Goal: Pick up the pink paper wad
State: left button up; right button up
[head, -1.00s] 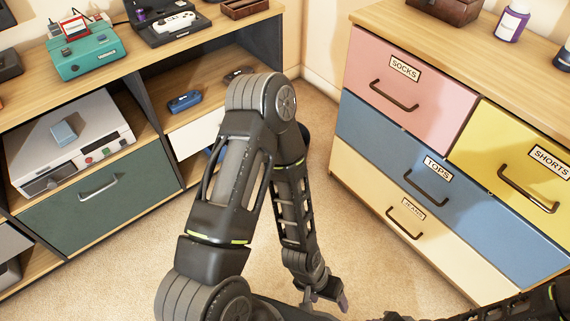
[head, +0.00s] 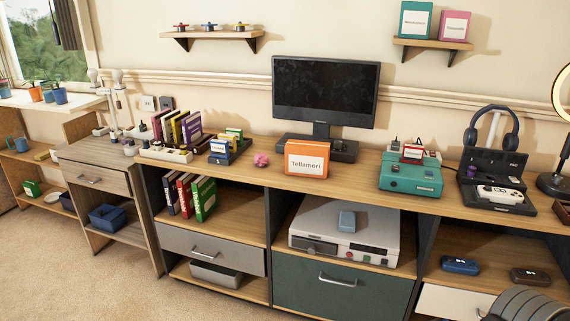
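The pink paper wad (head: 261,160) is a small crumpled ball on the wooden desk top (head: 350,178). It lies left of the orange Tellamori box (head: 307,158) and right of the small blue cartridge holder (head: 229,151). Nothing covers it. Neither of my grippers shows in the head view. Only a dark rounded part of my arm (head: 528,304) shows at the bottom right corner, far from the wad.
A monitor (head: 325,92) stands behind the orange box. A teal console (head: 411,174) and a headphone stand (head: 492,135) are to the right. Books and a white power strip (head: 166,154) are to the left. Carpet (head: 70,240) is clear at the lower left.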

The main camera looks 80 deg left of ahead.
aim_at(261, 159)
jog(key=u, duration=3.05)
